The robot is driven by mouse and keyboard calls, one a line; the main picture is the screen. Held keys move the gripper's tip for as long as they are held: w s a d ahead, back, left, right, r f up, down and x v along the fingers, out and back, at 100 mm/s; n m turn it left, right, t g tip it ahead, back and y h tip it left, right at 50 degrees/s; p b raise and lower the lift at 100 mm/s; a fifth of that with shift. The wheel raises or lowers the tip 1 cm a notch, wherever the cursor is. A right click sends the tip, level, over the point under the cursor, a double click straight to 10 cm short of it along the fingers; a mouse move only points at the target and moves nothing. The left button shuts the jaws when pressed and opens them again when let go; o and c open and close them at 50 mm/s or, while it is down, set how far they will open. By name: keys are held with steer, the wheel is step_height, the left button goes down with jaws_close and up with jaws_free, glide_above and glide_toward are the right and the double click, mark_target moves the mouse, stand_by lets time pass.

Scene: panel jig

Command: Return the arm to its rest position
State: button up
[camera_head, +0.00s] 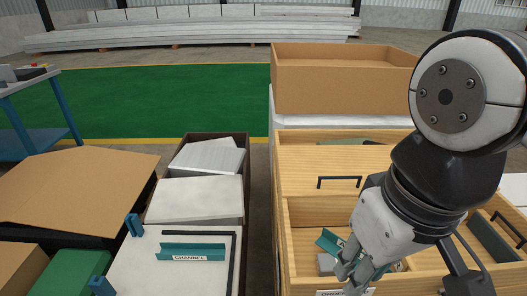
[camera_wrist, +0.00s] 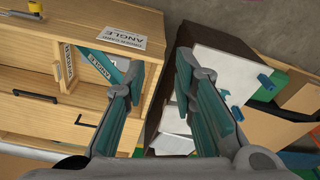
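My arm (camera_head: 437,165) reaches down from the right in the head view. My gripper (camera_head: 352,274) is low over the front of the open wooden drawer (camera_head: 305,213), partly hidden by its own wrist. In the wrist view its two teal-padded fingers (camera_wrist: 160,68) stand wide apart with nothing between them. A teal angle piece (camera_head: 328,241) lies in the drawer behind the gripper. It also shows in the wrist view (camera_wrist: 97,68), left of the fingers and apart from them.
A white panel (camera_head: 140,262) with a teal channel piece (camera_head: 192,252), a black strip and blue clips lies left of the drawer. A cardboard box (camera_head: 340,80) stands on the cabinet behind. A blue trolley (camera_head: 38,138) is far left. Green floor (camera_head: 170,100) lies open beyond.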

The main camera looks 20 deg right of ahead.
stand_by(0.3)
step_height(320, 180, up, 15)
steer(key=t+p, duration=0.2)
steer(key=p, duration=1.1)
steer(key=shift+d+t, duration=0.15)
steer(key=shift+t, duration=0.25)
steer(key=shift+d+f, duration=0.1)
